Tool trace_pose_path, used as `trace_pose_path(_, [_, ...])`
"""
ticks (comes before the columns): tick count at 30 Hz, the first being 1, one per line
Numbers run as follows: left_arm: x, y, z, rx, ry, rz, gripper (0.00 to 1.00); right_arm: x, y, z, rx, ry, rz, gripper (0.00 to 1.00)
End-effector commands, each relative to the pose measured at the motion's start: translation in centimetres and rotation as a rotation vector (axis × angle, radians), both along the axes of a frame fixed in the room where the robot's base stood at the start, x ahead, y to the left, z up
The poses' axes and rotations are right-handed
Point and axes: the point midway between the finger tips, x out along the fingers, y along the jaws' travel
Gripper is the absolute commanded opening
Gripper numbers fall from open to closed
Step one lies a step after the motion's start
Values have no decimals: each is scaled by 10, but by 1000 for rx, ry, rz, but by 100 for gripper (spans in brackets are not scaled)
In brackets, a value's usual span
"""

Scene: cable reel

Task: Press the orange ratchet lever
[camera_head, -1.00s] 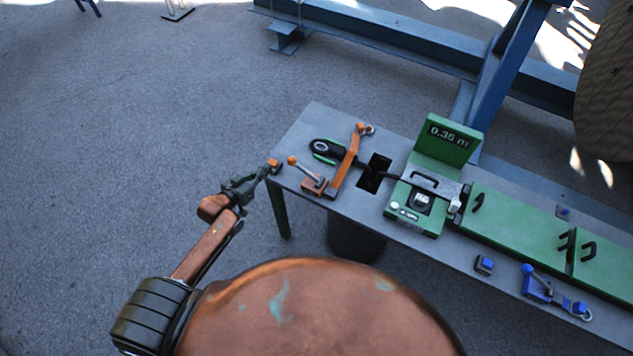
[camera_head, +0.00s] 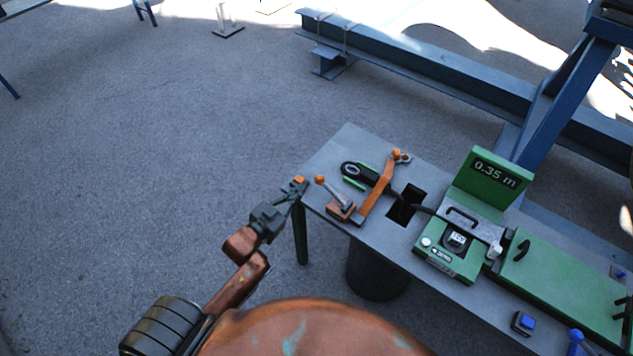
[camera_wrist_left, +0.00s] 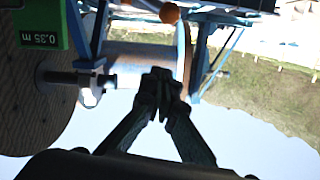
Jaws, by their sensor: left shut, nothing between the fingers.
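The lever with an orange ball knob (camera_head: 320,180) rises on a grey rod from an orange-brown base (camera_head: 340,209) near the left end of the grey table. A longer orange bar (camera_head: 379,186) stands just right of it. My left gripper (camera_head: 295,187) is at the table's left corner, left of the knob and apart from it. In the left wrist view its fingers (camera_wrist_left: 161,78) are shut with nothing between them, and an orange ball (camera_wrist_left: 169,13) shows at the top edge, beyond the tips. A small orange patch near the fingertips is unclear. My right gripper is out of view.
A dark bin (camera_head: 377,272) stands below.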

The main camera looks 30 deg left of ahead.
Motion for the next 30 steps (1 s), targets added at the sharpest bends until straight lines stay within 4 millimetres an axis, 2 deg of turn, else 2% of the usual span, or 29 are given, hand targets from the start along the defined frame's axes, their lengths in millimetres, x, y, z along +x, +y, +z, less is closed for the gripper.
trace_pose_path(7, [1,0,0,-1,0,-1,0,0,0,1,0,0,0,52])
trace_pose_path(11, [11,-2,-1,-2,1,-1,0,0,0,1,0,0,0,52])
trace_pose_path(14, [25,-5,-2,-3,0,-1,0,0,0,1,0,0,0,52])
trace_pose_path(25, [99,-17,-12,-3,0,-1,0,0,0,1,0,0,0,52])
trace_pose_path(30, [102,-13,-40,-2,6,0,0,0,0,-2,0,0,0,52])
